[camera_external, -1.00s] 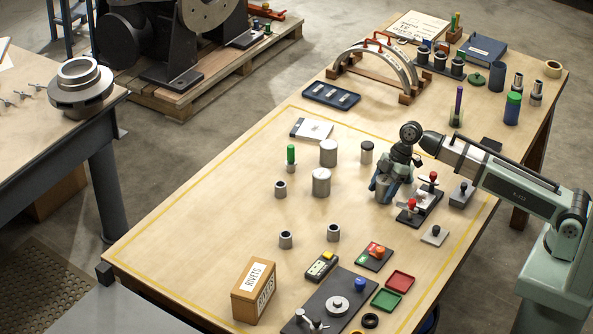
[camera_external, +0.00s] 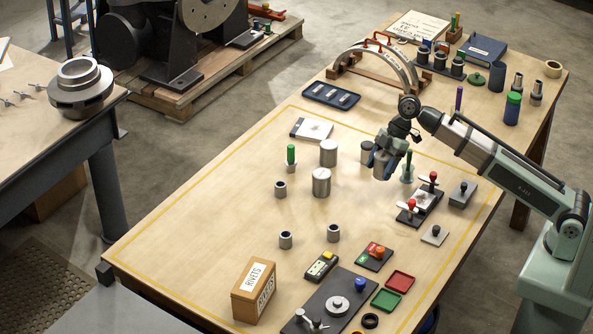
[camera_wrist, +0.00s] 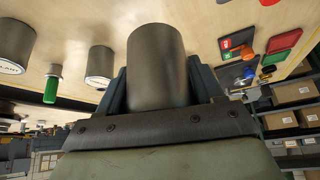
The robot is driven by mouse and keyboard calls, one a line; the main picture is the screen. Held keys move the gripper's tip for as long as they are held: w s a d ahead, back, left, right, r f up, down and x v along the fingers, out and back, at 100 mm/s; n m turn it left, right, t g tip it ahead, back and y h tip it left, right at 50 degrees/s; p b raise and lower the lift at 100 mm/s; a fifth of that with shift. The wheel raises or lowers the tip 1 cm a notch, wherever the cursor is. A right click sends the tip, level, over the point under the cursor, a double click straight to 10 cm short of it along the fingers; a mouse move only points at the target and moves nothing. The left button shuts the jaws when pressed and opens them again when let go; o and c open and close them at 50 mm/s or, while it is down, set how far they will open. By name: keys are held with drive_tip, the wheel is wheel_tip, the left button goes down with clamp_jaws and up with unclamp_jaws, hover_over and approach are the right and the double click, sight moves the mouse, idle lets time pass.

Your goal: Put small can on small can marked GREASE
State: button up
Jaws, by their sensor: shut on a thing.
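My gripper (camera_external: 384,168) is shut on a small grey can, held above the table right of the standing cans. The held can (camera_wrist: 156,65) shows large between the fingers in the wrist view. In the external view two silver cans stand mid-table, one behind (camera_external: 328,153) and one in front (camera_external: 321,183). The wrist view shows a labelled can (camera_wrist: 100,67) and another at the left edge (camera_wrist: 14,45). I cannot read GREASE for sure on either label.
A green-handled tool (camera_external: 408,167) stands close right of my gripper. A green-topped peg (camera_external: 291,157) and small open cups (camera_external: 280,188) stand to the left. Red-knobbed clamps (camera_external: 411,206) are to the right.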

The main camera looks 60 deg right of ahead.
drive_tip(key=w+a+r, duration=0.4)
drive_tip(key=w, duration=0.5)
wheel_tip(320, 180, up, 3)
drive_tip(key=m, duration=0.1)
hover_over(319, 174)
drive_tip(key=shift+f, duration=4.7)
drive_tip(key=shift+f, duration=0.2)
drive_tip(key=o, duration=1.2)
drive_tip(key=v, duration=1.2)
drive_tip(key=shift+s+r, duration=0.2)
drive_tip(key=shift+s, duration=0.05)
